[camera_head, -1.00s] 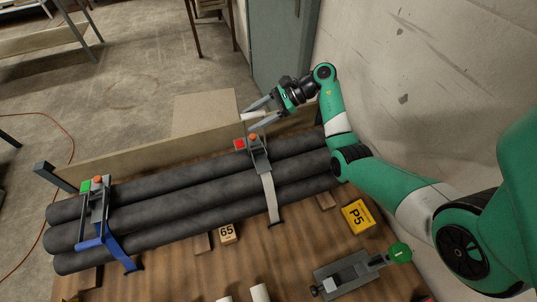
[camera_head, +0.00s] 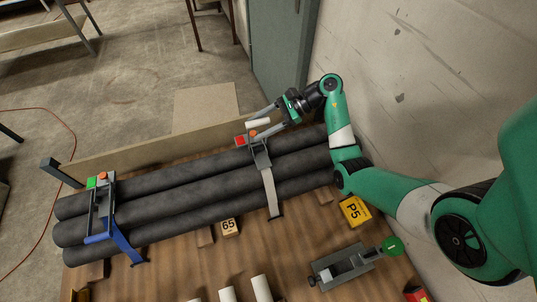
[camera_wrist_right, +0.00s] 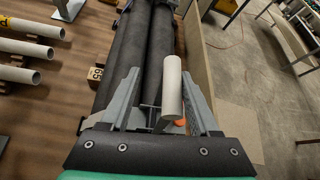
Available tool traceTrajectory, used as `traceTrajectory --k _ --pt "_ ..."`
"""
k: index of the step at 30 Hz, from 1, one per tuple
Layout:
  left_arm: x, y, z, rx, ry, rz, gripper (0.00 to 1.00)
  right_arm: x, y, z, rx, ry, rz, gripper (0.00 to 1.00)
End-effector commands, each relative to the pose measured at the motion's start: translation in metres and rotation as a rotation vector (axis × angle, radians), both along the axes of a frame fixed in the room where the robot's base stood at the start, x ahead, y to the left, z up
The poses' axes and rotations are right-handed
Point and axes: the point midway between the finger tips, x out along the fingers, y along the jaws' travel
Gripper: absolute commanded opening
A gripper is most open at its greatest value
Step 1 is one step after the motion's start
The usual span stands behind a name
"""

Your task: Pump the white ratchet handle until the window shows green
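The white ratchet handle (camera_head: 258,124) stands out above the ratchet body (camera_head: 260,155) on the grey strap, at the back edge of the pipe bundle. The window (camera_head: 240,141) beside it shows red. My right gripper (camera_head: 255,126) is open, its two fingers spread on either side of the handle. In the right wrist view the white handle (camera_wrist_right: 172,88) lies between the fingers, closer to the right one. Contact with a finger cannot be told. An orange button (camera_head: 253,133) sits just below the handle. My left gripper is not in view.
A blue strap (camera_head: 118,243) with its own ratchet and a green window (camera_head: 92,183) holds the left end of the black pipes (camera_head: 185,210). A low board (camera_head: 150,160) runs behind the pipes. A grey clamp (camera_head: 345,268) and yellow P5 block (camera_head: 355,211) lie at the right.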

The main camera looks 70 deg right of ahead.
Motion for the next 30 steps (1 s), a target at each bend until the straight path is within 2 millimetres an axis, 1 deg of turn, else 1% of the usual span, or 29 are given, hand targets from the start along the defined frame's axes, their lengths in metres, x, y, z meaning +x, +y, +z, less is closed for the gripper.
traceTrajectory --k 1,5,15,24,30 --pt "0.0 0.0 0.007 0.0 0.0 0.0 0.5 -0.005 0.005 0.001 0.003 0.002 0.0 0.6" --pt "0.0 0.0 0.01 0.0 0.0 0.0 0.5 -0.012 0.015 -0.003 0.002 0.002 0.001 0.6" --pt "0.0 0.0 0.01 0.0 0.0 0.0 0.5 -0.014 0.017 -0.005 0.001 0.001 0.0 0.6" --pt "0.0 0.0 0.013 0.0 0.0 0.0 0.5 -0.031 0.038 -0.017 0.002 0.001 0.0 0.6" --pt "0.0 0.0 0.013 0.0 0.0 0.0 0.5 -0.032 0.04 -0.018 0.001 0.001 0.0 0.6"
